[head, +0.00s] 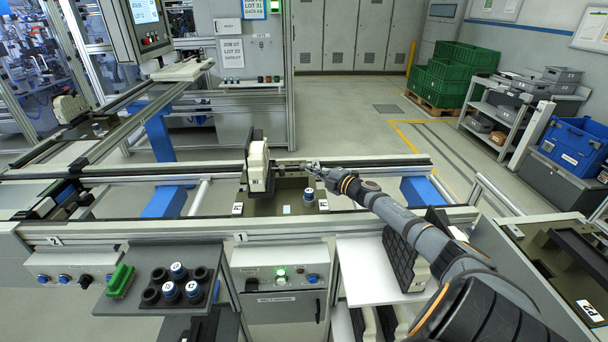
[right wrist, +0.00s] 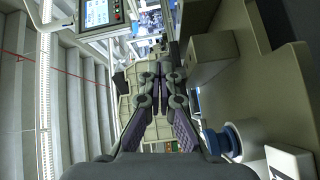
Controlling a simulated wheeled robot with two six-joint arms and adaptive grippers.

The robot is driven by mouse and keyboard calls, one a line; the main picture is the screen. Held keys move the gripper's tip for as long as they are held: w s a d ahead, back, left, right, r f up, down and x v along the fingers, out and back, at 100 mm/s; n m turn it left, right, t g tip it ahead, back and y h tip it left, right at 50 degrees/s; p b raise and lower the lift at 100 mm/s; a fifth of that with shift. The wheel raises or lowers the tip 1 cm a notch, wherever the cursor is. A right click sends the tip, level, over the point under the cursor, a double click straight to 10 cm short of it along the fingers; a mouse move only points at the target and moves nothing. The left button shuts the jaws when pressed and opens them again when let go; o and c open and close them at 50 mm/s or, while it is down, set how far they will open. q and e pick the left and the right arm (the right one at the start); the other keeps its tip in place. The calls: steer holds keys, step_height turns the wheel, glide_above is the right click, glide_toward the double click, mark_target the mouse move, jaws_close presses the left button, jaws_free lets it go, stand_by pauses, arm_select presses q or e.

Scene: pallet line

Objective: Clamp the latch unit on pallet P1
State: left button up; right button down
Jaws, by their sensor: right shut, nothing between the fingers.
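The latch unit (head: 258,166), which I take to be the cream block with a black plate behind it, stands upright on the left part of the olive pallet (head: 283,207) on the line. The pallet's small tags are too small to read. A blue-topped knob (head: 309,194) stands on the pallet's right part; a blue-and-white round part in the right wrist view (right wrist: 228,141) looks like it. My right gripper (head: 311,168) is above the back right of the pallet, right of the cream block. Its fingers (right wrist: 158,76) are together and empty. My left gripper is out of view.
A second pallet marked P2 (head: 577,291) is at the right. Conveyor rails (head: 370,164) run behind the pallet.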

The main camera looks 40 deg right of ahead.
steer(key=shift+w+d, duration=0.25)
steer(key=shift+d, duration=0.1)
steer(key=shift+r, duration=0.1)
stand_by(0.4)
step_height(320, 180, up, 10)
stand_by(0.4)
steer(key=shift+f, duration=0.2)
